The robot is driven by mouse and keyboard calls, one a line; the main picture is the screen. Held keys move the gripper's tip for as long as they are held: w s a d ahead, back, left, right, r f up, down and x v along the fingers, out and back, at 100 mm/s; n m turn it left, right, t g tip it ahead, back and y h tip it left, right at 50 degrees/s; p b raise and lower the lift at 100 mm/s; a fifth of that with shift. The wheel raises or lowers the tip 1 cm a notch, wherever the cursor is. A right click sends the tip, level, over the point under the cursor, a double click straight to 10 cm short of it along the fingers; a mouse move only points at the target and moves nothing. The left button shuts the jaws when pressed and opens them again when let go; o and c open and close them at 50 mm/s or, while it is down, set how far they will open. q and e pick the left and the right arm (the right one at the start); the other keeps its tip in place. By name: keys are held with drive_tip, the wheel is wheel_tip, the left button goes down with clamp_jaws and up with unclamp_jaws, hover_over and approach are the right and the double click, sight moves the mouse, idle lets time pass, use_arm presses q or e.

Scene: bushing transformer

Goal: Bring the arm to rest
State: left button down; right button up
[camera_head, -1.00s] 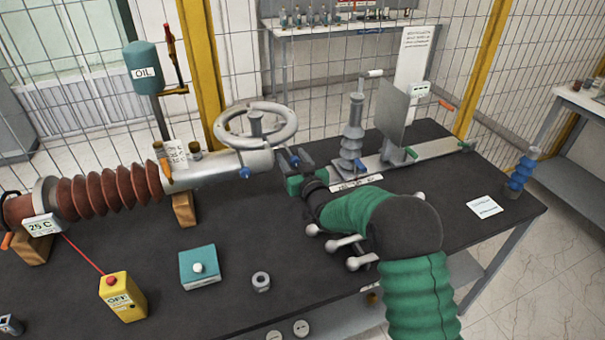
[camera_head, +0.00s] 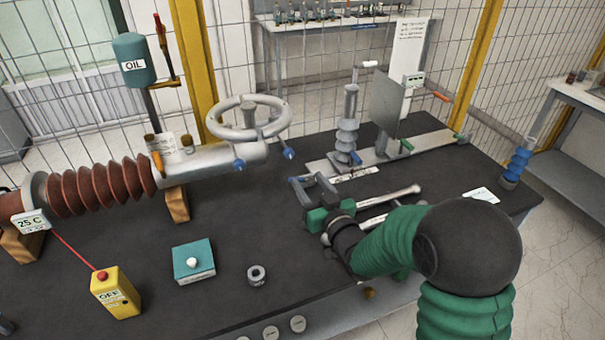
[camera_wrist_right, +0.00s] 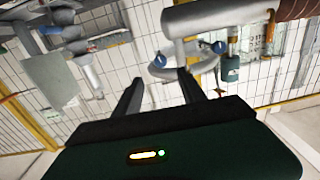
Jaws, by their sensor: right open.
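My right arm, in a green ribbed sleeve, comes in from the lower right in the head view. My right gripper (camera_head: 312,186) is open and empty above the dark table (camera_head: 230,228). It is to the right of and below the grey handwheel (camera_head: 250,118) and apart from it. In the right wrist view the two dark fingers (camera_wrist_right: 158,90) stand apart with nothing between them. The handwheel end of the bushing shows beyond them.
The brown ribbed bushing (camera_head: 105,188) lies on wooden blocks at left. A yellow OFF box (camera_head: 116,293), teal button box (camera_head: 194,263) and metal nut (camera_head: 257,275) sit in front. Wrenches (camera_head: 390,197) lie beside my gripper. A grey insulator post (camera_head: 347,128) stands behind it.

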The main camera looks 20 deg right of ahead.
drive_tip(key=s+f+g+h, duration=0.1)
drive_tip(key=s+f+g, duration=0.6)
drive_tip(key=f, duration=0.2)
drive_tip(key=s+a+f+g, duration=0.1)
drive_tip(key=s+f+g, duration=0.2)
drive_tip(key=s, duration=0.6)
drive_tip(key=s+a+f+g, duration=0.2)
drive_tip(key=s+f+g, duration=0.2)
drive_tip(key=s, duration=0.6)
drive_tip(key=shift+m+g+p, duration=0.4)
drive_tip(key=shift+g+p, duration=0.05)
drive_tip(key=shift+g, duration=0.25)
